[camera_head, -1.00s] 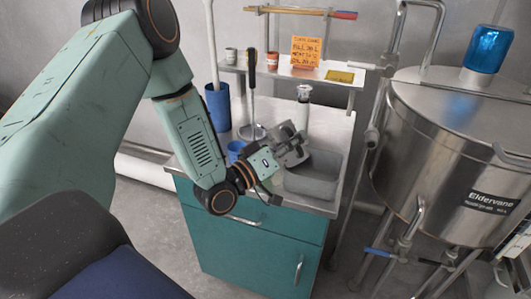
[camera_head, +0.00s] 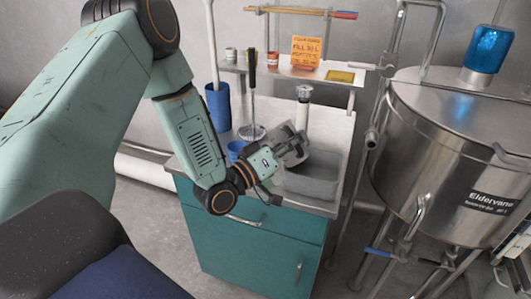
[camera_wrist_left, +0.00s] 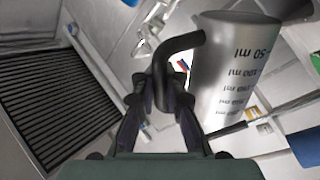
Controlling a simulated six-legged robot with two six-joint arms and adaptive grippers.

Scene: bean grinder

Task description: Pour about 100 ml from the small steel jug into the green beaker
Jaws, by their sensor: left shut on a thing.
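My left gripper (camera_head: 291,151) is over the bench, by the near left side of the grey bin. In the left wrist view the fingers (camera_wrist_left: 160,98) are shut on the dark curved handle of the small steel jug (camera_wrist_left: 232,62). The jug is a grey cylinder with ml marks that appear upside down in that view. In the head view the gripper largely hides the jug, and I cannot tell its tilt or contents. I cannot make out the green beaker in either view. My right gripper does not show.
The grey bin (camera_head: 312,187) stands at the bench's front right. A blue cup (camera_head: 237,149), a tall blue container (camera_head: 217,107) and a white column (camera_head: 302,112) stand nearby. A shelf (camera_head: 290,71) runs behind. A large steel tank (camera_head: 445,140) stands to the right.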

